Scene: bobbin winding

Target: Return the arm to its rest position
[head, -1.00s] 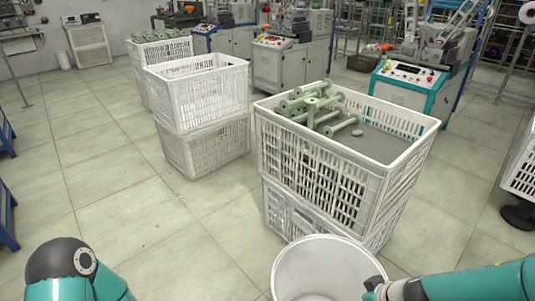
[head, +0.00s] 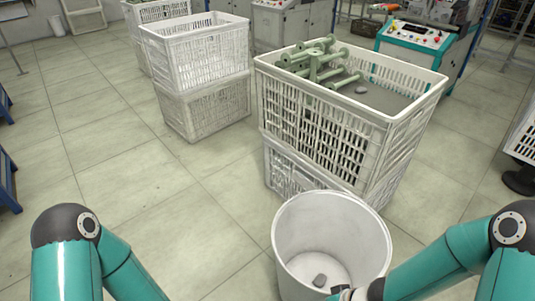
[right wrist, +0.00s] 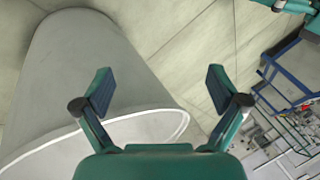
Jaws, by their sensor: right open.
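My right arm (head: 440,262) comes in from the right, bent at the elbow. The dark tip of my right gripper (head: 343,292) shows at the front right rim of the white bin (head: 290,240). In the right wrist view my right gripper (right wrist: 160,90) is open, with nothing between its fingers. The bin's wall and rim (right wrist: 90,90) show behind and to the left of the fingers. My left arm (head: 68,265) is at the bottom left; its gripper is out of the picture.
More stacked crates (head: 195,55) stand further left.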

